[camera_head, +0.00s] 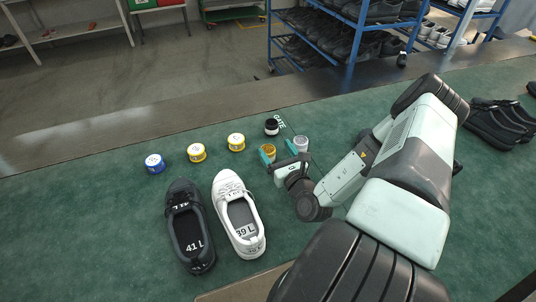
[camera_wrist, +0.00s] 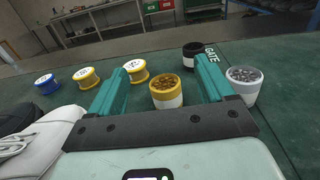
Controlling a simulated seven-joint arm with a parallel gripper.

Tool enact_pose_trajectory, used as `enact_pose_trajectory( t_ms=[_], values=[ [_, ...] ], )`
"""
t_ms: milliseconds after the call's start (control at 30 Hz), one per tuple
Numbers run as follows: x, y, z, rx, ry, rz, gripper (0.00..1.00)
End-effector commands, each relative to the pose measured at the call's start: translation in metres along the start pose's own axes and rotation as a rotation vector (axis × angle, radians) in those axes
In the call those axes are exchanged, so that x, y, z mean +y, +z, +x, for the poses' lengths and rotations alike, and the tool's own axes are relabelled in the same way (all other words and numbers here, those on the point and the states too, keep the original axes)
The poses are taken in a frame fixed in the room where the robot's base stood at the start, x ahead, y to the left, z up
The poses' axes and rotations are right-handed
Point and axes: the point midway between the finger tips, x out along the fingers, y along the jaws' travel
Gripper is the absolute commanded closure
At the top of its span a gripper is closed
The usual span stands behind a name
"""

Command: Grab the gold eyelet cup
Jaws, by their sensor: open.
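The gold eyelet cup (camera_wrist: 166,91) is a small white cup with a yellow-gold upper band, filled with gold eyelets. In the wrist view it stands upright on the green table between the two teal fingers of my gripper (camera_wrist: 162,86), a little ahead of the gripper's dark crossbar. In the head view the gold cup (camera_head: 268,150) shows just beyond the gripper (camera_head: 283,155), partly hidden by a finger. My gripper is open and holds nothing. A pale cup of silver eyelets (camera_wrist: 244,84) stands just outside the right finger; it also shows in the head view (camera_head: 300,144).
A black cup (camera_head: 271,127) stands behind by the GATE marking. Yellow spools (camera_head: 236,142) (camera_head: 197,153) and a blue spool (camera_head: 155,164) stand to the left. A dark shoe (camera_head: 189,226) and a white shoe (camera_head: 238,214) lie left of my gripper. Black shoes (camera_head: 495,125) lie far right.

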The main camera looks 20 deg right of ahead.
Motion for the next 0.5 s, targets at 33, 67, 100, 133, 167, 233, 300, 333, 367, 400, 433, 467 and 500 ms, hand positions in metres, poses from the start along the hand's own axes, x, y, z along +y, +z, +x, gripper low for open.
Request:
enact_pose_trajectory(
  t_ms=[33, 67, 100, 133, 167, 233, 300, 333, 367, 400, 433, 467, 500],
  values=[
    [0.0, -0.013, 0.0, 0.002, 0.0, 0.001, 0.18],
    [0.001, -0.02, 0.0, 0.002, 0.0, 0.002, 0.18],
    [0.001, -0.028, 0.0, 0.001, 0.0, 0.001, 0.18],
    [0.001, -0.035, 0.0, 0.001, 0.0, 0.001, 0.18],
    [0.001, -0.041, 0.0, 0.001, 0.0, 0.0, 0.18],
    [0.001, -0.053, 0.0, 0.001, 0.002, 0.0, 0.18],
    [0.001, -0.049, 0.014, -0.003, 0.004, -0.003, 0.18],
    [0.001, -0.049, 0.017, -0.003, 0.004, -0.002, 0.18],
    [0.001, -0.049, 0.019, -0.002, 0.004, -0.002, 0.18],
    [0.001, -0.049, 0.022, -0.001, 0.004, -0.002, 0.18],
    [0.001, -0.049, 0.024, -0.001, 0.004, -0.002, 0.18],
    [0.001, -0.049, 0.025, -0.001, 0.004, -0.002, 0.18],
    [0.001, -0.049, 0.028, -0.001, 0.004, -0.002, 0.18]
  ],
)
